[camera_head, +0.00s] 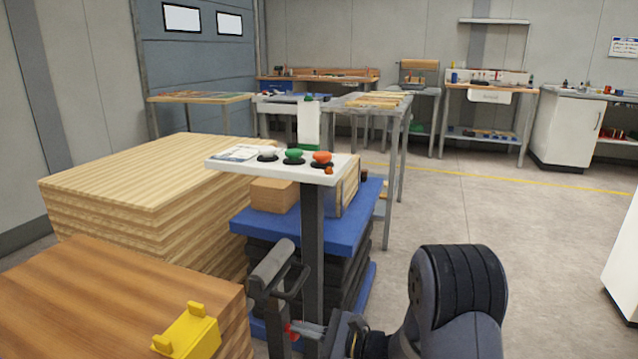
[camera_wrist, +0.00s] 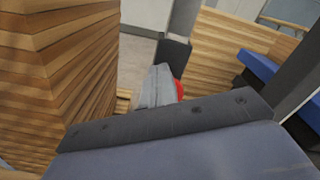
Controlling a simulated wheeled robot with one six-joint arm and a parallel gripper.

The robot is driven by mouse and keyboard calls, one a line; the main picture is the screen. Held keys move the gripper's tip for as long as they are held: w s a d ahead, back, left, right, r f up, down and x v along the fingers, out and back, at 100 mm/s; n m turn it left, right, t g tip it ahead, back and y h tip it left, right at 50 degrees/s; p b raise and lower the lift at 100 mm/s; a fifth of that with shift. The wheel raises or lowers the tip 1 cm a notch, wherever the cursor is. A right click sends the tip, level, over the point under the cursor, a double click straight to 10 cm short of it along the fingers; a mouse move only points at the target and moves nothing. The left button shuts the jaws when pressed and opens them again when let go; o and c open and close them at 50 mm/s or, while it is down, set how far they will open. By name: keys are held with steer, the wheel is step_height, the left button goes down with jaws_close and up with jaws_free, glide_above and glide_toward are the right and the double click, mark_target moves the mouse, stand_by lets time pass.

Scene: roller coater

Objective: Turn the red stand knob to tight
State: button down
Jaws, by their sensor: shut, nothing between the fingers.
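The red stand knob (camera_head: 289,331) shows in the head view at the lower middle, low on the upright of a grey roller stand (camera_head: 271,262). My gripper (camera_head: 303,331) reaches in from the right, with its grey fingertips right at the knob. In the wrist view my gripper (camera_wrist: 156,86) has its fingers together, and the red knob (camera_wrist: 180,90) shows partly behind their right side. A dark upright (camera_wrist: 173,58) stands just beyond. The fingers hold nothing. Whether they touch the knob I cannot tell. Most of the knob is hidden, and no tight mark is readable.
A panel stand (camera_head: 226,168) with white, green and orange-red knobs has its dark post (camera_head: 313,245) close to my gripper. A wooden stack (camera_head: 75,290) with a yellow block (camera_head: 187,333) is at left. A blue-topped stack (camera_head: 340,235) stands behind. Open floor (camera_head: 480,210) lies right.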

steer(key=shift+w+d+r, duration=0.1)
steer(key=shift+w+d, duration=0.15)
steer(key=shift+w, duration=0.3)
stand_by(0.4)
steer(key=shift+r, duration=0.2)
steer(key=shift+r, duration=0.25)
steer(key=v, duration=0.6)
steer(key=shift+b, duration=0.3)
steer(key=shift+s+f, duration=0.1)
steer(key=s+a+f+n+b, duration=0.1)
steer(key=s+f+n+b, duration=0.35)
steer(key=n, duration=0.75)
steer(key=w+b+x, duration=0.1)
steer(key=x, duration=0.5)
steer(key=shift+w+a, duration=0.15)
steer(key=shift+w, duration=0.05)
